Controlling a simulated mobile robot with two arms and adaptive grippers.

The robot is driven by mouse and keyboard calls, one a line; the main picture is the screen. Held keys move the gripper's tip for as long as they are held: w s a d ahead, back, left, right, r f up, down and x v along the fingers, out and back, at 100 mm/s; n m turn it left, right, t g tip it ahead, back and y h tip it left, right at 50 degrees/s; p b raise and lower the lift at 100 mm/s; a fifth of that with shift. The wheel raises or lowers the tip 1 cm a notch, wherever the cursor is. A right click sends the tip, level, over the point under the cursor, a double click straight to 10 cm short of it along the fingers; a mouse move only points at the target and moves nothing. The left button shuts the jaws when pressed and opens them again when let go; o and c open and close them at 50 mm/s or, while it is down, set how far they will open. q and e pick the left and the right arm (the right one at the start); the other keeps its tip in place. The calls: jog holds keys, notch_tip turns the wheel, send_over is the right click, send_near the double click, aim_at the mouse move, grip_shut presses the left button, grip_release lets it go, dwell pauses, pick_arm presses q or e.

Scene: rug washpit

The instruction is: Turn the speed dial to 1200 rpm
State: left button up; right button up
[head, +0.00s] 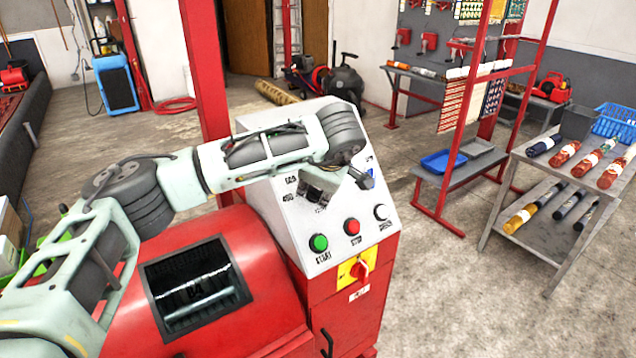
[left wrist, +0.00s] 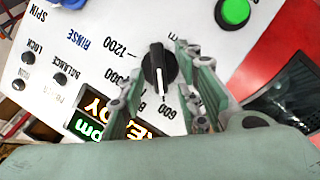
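The speed dial (left wrist: 158,68), a round black knob with a white pointer line, shows in the left wrist view on a white panel. The view is upside down; the pointer points at the 600 mark (left wrist: 164,113). The 1200 mark (left wrist: 125,51) is at the upper left of the knob. My left gripper (left wrist: 157,76) is open, with one finger on each side of the knob. The right finger looks close to it; contact cannot be told. In the head view my left arm reaches over the control panel (head: 283,228) and mostly hides the dial. My right gripper is not in view.
The panel carries a green START button (head: 319,243), a red STOP button (head: 352,226) and a white button (head: 381,212). A lit display (left wrist: 85,126) is partly behind the left finger. A yellow and red switch (head: 358,271) is below. A grey shelf cart (head: 545,225) stands right.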

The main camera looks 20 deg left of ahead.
pick_arm(q)
jog(key=shift+w+f, duration=0.15)
jog(key=shift+f, duration=0.15)
grip_shut()
